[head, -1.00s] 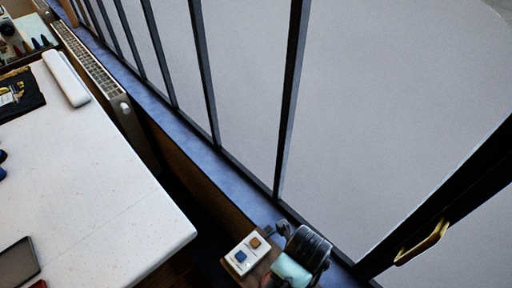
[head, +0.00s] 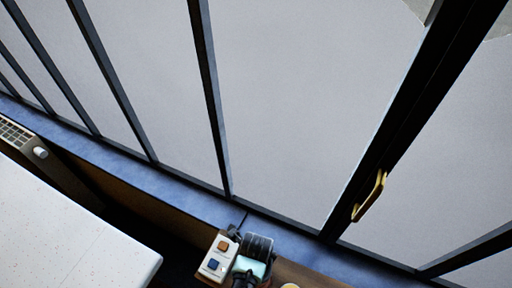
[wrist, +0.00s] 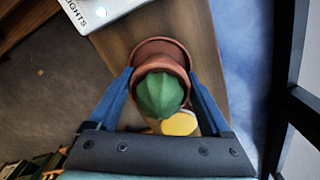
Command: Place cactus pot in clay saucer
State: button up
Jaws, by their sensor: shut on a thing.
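In the wrist view, the cactus pot (wrist: 144,68) is a terracotta pot with a ribbed green cactus in it, seen from above. My gripper (wrist: 160,82) has its blue fingers on both sides of the pot and is shut on it. A reddish-brown clay rim, which looks like the clay saucer (wrist: 155,43), shows just beyond the pot. The pot hides most of it, and I cannot tell whether the two touch. The head view does not show the pot or the saucer clearly.
A white switch box (head: 217,256) stands at the left end of a narrow wooden surface (wrist: 190,35). A yellow round thing (wrist: 180,123) is close below the pot. A barred window (head: 290,100) runs behind. A speckled white table (head: 70,240) is at left.

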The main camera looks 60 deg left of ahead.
jog(key=shift+f, duration=0.2)
jog(key=o, duration=1.3)
jog(key=shift+r, duration=0.1)
notch_tip(320, 180, up, 12)
jog(key=shift+r, duration=0.15)
